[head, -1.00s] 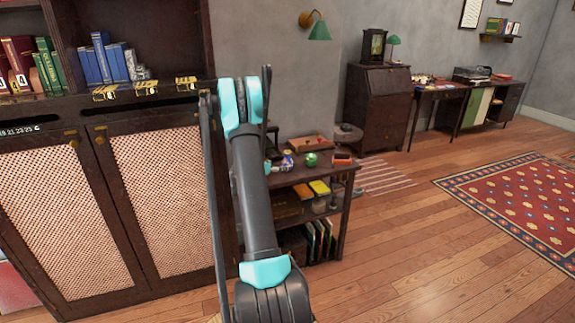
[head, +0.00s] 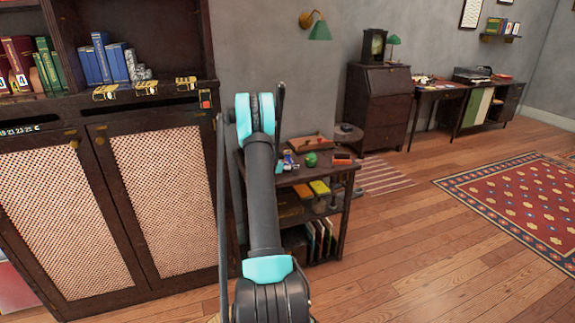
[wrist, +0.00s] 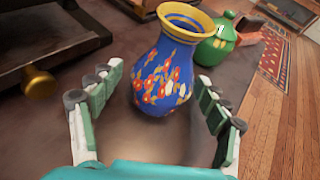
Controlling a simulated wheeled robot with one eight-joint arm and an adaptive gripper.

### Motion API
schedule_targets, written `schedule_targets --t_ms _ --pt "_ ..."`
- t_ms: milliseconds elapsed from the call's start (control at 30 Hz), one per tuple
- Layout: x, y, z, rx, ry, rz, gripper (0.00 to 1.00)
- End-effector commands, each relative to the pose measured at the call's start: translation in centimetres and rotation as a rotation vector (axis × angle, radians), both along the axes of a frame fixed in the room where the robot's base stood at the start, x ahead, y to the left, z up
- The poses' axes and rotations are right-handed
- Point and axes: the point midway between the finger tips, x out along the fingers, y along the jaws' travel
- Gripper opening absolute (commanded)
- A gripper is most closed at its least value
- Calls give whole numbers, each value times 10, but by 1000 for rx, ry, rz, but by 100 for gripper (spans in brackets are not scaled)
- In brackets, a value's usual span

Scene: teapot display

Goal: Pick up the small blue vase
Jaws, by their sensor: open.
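The small blue vase (wrist: 163,78) stands on a dark wooden top in the wrist view. It has a yellow rim and red and yellow flowers. My gripper (wrist: 157,77) is open, with one finger on each side of the vase's lower body. I see a gap on the left; the right finger is close to the vase, and I cannot tell whether it touches.
A green lidded pot (wrist: 217,46) stands just behind the vase on the right; it also shows in the head view (head: 311,160). A dark wooden piece with a brass knob (wrist: 40,82) is at left. A tall cabinet (head: 95,125) stands left of my arm.

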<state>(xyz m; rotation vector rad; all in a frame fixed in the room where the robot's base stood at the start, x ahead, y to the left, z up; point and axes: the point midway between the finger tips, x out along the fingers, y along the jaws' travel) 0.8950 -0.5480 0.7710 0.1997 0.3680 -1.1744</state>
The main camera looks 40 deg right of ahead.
Motion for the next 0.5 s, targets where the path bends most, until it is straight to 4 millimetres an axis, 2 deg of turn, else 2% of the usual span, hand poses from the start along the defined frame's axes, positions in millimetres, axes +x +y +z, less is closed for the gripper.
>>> schedule_targets --t_ms 100,500 --pt "0 0 0 0 0 0 74" --pt "0 0 0 0 0 0 24"
